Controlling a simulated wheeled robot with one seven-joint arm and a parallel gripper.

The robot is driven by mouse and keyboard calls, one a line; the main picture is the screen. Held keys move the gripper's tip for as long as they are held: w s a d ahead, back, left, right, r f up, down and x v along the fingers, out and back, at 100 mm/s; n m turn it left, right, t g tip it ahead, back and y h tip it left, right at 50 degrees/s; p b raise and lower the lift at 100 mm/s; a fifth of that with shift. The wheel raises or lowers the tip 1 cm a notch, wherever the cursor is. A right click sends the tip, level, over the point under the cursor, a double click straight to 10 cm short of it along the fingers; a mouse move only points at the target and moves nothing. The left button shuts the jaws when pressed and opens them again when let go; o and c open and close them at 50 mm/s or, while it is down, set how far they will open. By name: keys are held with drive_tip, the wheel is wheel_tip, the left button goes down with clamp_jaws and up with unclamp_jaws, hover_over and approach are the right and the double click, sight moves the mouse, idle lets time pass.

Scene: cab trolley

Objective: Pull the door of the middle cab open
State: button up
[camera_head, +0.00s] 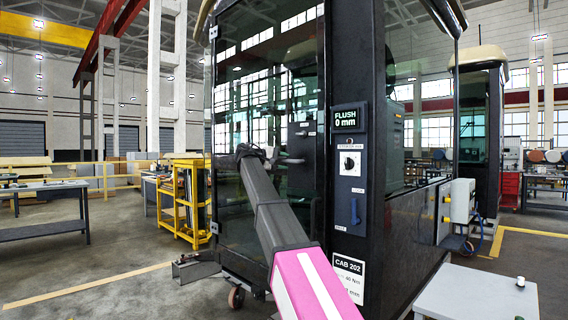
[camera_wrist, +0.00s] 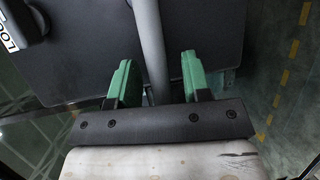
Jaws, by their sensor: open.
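The cab labelled CAB 202 (camera_head: 349,265) fills the middle of the head view. Its tall glass door (camera_head: 240,100) looks closed, and a display (camera_head: 349,116) on the dark pillar reads "FLUSH 0 mm". A grey door handle (camera_head: 291,161) shows just right of my arm's end. In the wrist view a grey bar (camera_wrist: 149,40), apparently this handle, runs between the green fingers of my gripper (camera_wrist: 157,78). The fingers are open, with a gap visible on the right of the bar. The gripper's fingers are hidden behind my arm in the head view.
The pillar carries a knob (camera_head: 349,163) and a blue lever (camera_head: 354,211). A yellow rack (camera_head: 186,205) stands left of the cab, and a workbench (camera_head: 45,196) farther left. A light table (camera_head: 480,294) is at the front right.

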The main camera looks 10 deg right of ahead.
sight(298, 170)
drive_tip(key=shift+d, duration=0.1)
clamp_jaws()
drive_tip(key=shift+f, duration=0.1)
drive_tip(key=f+n, duration=0.1)
drive_tip(key=f+n+h, duration=0.1)
drive_tip(key=n, duration=0.1)
drive_tip(key=shift+s+d+f+h, duration=0.15)
drive_tip(key=shift+s+f+h, duration=0.05)
drive_tip(key=shift+h, duration=0.1)
drive_tip(key=shift+s+d+f+n+h, duration=0.2)
drive_tip(key=shift+f+n+h, duration=0.25)
drive_tip(key=shift+n, duration=0.45)
drive_tip(key=shift+s+d+f+n+h, duration=0.1)
drive_tip(key=shift+s+f+n+h, duration=0.15)
drive_tip(key=shift+f+n, duration=0.45)
drive_tip(key=shift+r+n, duration=0.2)
drive_tip(key=shift+n, duration=0.1)
